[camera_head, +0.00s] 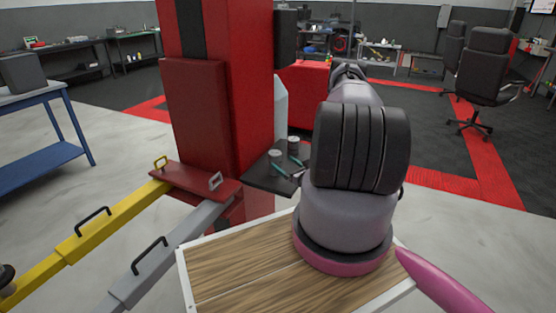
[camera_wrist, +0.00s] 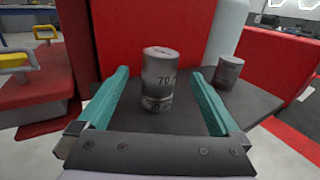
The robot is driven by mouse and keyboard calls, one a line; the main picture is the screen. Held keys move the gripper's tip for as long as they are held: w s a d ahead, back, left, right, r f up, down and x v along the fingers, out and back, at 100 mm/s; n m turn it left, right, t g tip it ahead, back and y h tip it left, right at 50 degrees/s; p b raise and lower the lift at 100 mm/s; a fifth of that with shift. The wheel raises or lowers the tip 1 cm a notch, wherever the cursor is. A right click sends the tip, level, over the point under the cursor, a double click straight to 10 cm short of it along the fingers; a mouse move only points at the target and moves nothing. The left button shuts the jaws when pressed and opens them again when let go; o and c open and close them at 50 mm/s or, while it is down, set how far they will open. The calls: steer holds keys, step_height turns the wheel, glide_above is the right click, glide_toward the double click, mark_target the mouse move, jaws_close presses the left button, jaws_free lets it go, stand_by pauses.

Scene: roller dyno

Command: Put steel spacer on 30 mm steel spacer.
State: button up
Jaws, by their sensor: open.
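A grey steel cylinder marked "70" (camera_wrist: 158,72) stands upright on a dark shelf, in the middle of the wrist view. Near its foot is a seam, with partly readable marks on the band below; I cannot tell whether this is a separate spacer under it. A second grey steel spacer (camera_wrist: 229,72) stands upright behind and to the right, apart from it; its mark is unreadable. The head view shows the near cylinder (camera_head: 276,158) and the far one (camera_head: 293,144). My gripper (camera_wrist: 160,76) is open and empty, its teal fingers on either side of the near cylinder in the picture.
The dark shelf (camera_head: 262,177) is small and adjoins a red post (camera_head: 237,90). Grey and yellow lift arms (camera_head: 170,262) extend at left. A red cabinet (camera_head: 302,92) stands behind. The shelf is bare around the two cylinders.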

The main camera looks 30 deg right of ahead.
steer(key=shift+s+d, duration=0.1)
steer(key=shift+s, duration=0.7)
steer(key=w+a+r+n+g+y, duration=0.15)
steer(key=a+r+n+y, duration=0.25)
steer(key=r, duration=0.4)
steer(key=w+a+r+n+g+y, duration=0.1)
steer(key=w+a+r+n+y, duration=0.25)
steer(key=r, duration=0.35)
steer(key=s+a+r+n+g+y, duration=0.2)
steer(key=s+a+r+n+g, duration=0.35)
steer(key=a+r, duration=0.4)
steer(key=s+a+r+n+g+y, duration=0.2)
steer(key=s+a+r+n+g, duration=0.4)
steer(key=r, duration=0.6)
steer(key=s+d+r+n+t+h, duration=0.2)
steer(key=s+r+n+t+h, duration=0.1)
steer(key=s+r+n+h, duration=0.8)
steer(key=shift+s+d+r+h, duration=0.3)
steer(key=shift+s+r+h, duration=0.35)
steer(key=shift+s+r, duration=2.75)
